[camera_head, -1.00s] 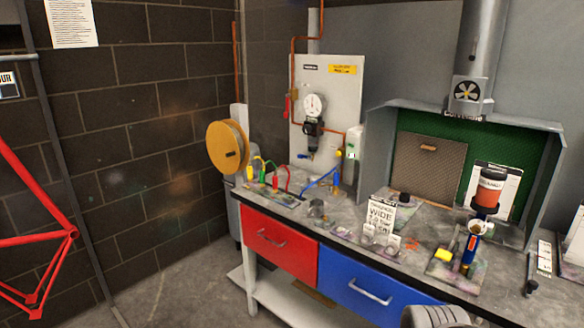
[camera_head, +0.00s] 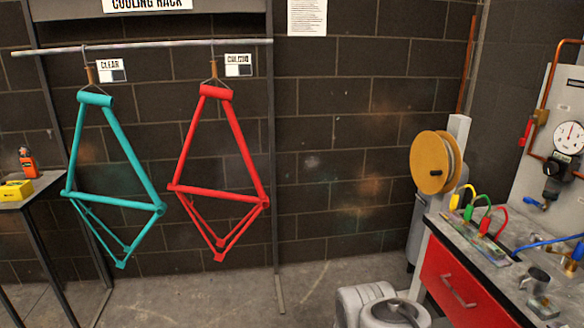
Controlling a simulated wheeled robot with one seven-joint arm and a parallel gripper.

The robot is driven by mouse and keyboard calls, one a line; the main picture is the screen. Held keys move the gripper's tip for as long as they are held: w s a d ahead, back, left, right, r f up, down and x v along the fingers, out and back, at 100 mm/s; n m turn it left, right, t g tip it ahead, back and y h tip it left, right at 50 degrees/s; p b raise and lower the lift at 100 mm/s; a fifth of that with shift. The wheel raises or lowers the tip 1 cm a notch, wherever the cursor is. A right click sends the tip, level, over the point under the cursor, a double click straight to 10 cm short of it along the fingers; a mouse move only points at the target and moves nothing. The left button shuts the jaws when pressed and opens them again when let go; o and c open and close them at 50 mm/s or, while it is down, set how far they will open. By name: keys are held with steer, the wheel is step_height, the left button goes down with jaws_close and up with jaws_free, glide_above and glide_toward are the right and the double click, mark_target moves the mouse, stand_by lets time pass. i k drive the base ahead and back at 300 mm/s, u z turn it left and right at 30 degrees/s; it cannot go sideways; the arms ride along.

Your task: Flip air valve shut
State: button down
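A valve with a red lever (camera_head: 526,132) and a brass-coloured body (camera_head: 541,117) sits on the copper pipe at the right edge. Its lever hangs down, roughly along the pipe. To its right are a round white pressure gauge (camera_head: 569,137) and a dark regulator (camera_head: 557,170). A small blue handle (camera_head: 536,203) sticks out to the left below the regulator. No label shows which of these is the air valve. My gripper is not in view; only pale grey parts of my arm show at the bottom, well away from the valve.
A workbench with a red drawer (camera_head: 457,290) stands below the valve, with coloured cables (camera_head: 483,215) and a metal cup (camera_head: 535,280) on top. A yellow reel (camera_head: 433,162) stands beside it. Teal (camera_head: 128,205) and red (camera_head: 218,190) frames hang at left. Floor between is clear.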

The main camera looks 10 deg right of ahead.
mark_target(522, 141)
steer(key=u, duration=0.3)
steer(key=i, duration=1.85)
steer(key=z, duration=0.3)
steer(key=i, duration=1.1)
steer(key=z, duration=1.6)
steer(key=i, duration=0.75)
steer(key=z, duration=0.8)
